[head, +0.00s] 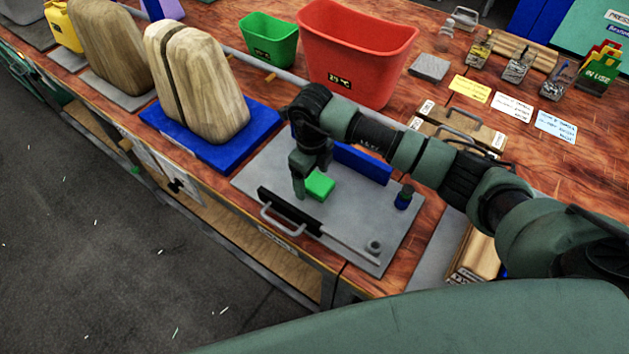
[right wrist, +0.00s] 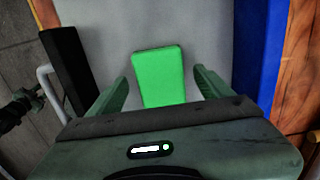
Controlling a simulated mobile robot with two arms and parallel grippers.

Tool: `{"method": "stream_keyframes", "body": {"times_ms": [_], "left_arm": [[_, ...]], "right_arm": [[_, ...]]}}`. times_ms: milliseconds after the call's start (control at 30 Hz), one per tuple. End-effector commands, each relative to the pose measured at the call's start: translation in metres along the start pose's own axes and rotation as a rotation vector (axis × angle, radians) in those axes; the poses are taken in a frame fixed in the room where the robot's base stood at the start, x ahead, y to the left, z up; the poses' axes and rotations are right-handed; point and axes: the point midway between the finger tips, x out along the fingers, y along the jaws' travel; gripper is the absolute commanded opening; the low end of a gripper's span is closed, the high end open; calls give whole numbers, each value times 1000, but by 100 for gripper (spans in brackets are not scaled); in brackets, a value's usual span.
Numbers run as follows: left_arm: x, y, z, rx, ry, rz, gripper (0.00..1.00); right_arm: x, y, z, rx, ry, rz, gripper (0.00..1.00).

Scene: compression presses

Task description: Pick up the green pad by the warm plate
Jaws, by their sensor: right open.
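The green pad (head: 320,183) lies on a grey plate (head: 345,215) on the wooden bench. In the right wrist view the green pad (right wrist: 160,76) shows ahead of and between the two fingers. My right gripper (head: 309,188) is open and points down at the pad, with its fingers on either side in the wrist view (right wrist: 160,82). Whether the fingers are level with the pad or just above it is hard to tell. The gripper hides part of the pad in the head view. My left gripper is not in view.
A black bar with a metal handle (head: 283,219) runs along the plate's front edge, and a blue bar (head: 362,164) along its back. Red (head: 357,52) and green (head: 269,40) bins stand behind.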

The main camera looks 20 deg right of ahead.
Motion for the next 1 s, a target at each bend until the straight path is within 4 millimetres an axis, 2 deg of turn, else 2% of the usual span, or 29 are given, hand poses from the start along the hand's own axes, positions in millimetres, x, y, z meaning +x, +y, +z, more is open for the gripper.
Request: {"method": "stream_keyframes", "body": {"times_ms": [100,333,600,767,867,1000], "left_arm": [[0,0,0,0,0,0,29],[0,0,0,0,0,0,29],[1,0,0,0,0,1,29],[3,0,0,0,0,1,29],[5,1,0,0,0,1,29],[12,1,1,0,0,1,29]], "right_arm": [[0,0,0,0,0,0,80],[0,0,0,0,-1,0,16],[-1,0,0,0,-1,0,16],[-10,-1,1,1,-3,0,16],[-22,-1,1,0,-5,-2,16],[-52,-1,2,0,-8,-3,16]]}}
